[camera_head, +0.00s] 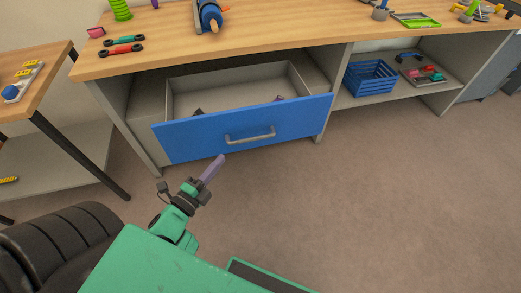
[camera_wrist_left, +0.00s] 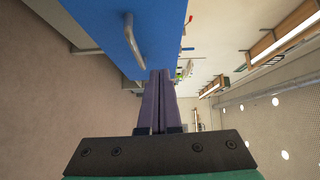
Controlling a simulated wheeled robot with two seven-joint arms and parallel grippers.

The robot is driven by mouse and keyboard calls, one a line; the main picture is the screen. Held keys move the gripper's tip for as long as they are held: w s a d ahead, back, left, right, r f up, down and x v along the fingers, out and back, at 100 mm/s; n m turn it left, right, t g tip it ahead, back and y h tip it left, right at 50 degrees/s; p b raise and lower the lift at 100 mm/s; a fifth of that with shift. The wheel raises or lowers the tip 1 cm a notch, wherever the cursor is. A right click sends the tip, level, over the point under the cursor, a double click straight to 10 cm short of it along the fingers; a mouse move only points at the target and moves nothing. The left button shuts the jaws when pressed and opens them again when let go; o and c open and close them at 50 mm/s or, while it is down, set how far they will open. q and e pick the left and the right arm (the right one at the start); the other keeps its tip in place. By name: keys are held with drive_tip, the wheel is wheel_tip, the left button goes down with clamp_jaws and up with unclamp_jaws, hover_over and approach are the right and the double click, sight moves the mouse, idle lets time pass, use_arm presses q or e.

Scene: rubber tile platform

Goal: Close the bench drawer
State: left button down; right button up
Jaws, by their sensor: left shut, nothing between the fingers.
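The bench drawer (camera_head: 210,139) has a blue front with a grey metal handle and is pulled open under the wooden workbench (camera_head: 270,42). A few dark and purple items lie partly hidden inside it. My left gripper (camera_head: 218,162) is shut and empty, its purple fingers just in front of the drawer's lower edge, left of the handle (camera_head: 250,136). In the left wrist view the shut fingers (camera_wrist_left: 157,75) point past the blue drawer front (camera_wrist_left: 96,18), with the handle (camera_wrist_left: 133,42) to their left. I cannot tell whether they touch the front. My right gripper is not in view.
A side table (camera_head: 48,75) with a black leg stands at the left. A blue basket (camera_head: 370,78) sits on the bench's right shelf. Tools lie on the bench top. The brown floor (camera_head: 350,200) is clear in front and to the right.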

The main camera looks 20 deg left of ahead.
use_arm(q)
drive_tip(key=r, duration=0.1)
approach(243, 120)
drive_tip(key=w+d, duration=0.2)
drive_tip(key=d, duration=0.1)
drive_tip(key=w, duration=0.1)
drive_tip(key=w+a, duration=0.2)
drive_tip(key=shift+w+m+p, duration=0.25)
drive_tip(key=shift+m+p, duration=0.05)
drive_tip(key=shift+p, duration=0.05)
drive_tip(key=shift+w+a, duration=0.1)
drive_tip(key=shift+w, duration=0.05)
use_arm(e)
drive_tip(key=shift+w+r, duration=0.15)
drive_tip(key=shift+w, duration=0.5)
use_arm(q)
drive_tip(key=shift+w, duration=0.1)
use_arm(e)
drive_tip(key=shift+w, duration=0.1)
